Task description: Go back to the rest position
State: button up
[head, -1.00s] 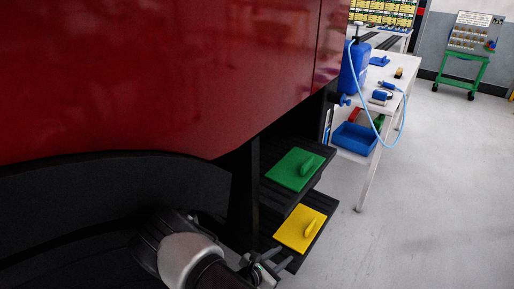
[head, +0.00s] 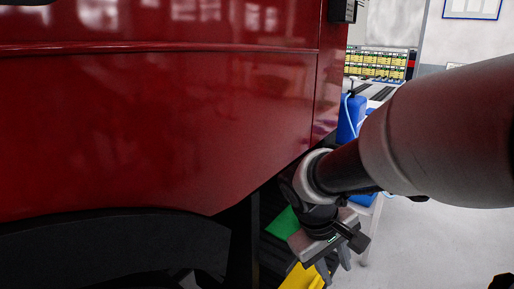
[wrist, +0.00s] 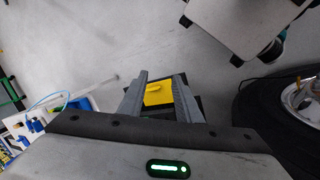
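My gripper (wrist: 160,97) shows in the wrist view with its two grey fingers spread apart and nothing between them. Beyond the fingers, a yellow pad with a handle (wrist: 158,94) lies on a dark step. In the head view my gripper (head: 335,268) points down in front of the steps beside the red vehicle (head: 180,120). My arm crosses the right side of that view. The yellow pad (head: 300,278) and a green pad (head: 283,222) show partly behind the gripper.
In the wrist view, a wheel (wrist: 300,95) with a dark tyre is at the right edge. Grey floor (wrist: 110,45) lies open at the upper left.

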jog(key=s+a+r+m+t+y, duration=0.2)
jog(key=s+r+m+t+y, duration=0.25)
jog(key=s+r, duration=0.5)
notch_tip(320, 180, up, 22)
jog(key=p, duration=2.2)
jog(key=shift+r+g, duration=0.2)
jog(key=shift+g, duration=0.15)
jog(key=shift+s+a+m+h, duration=0.1)
jog(key=shift+m+h, duration=0.15)
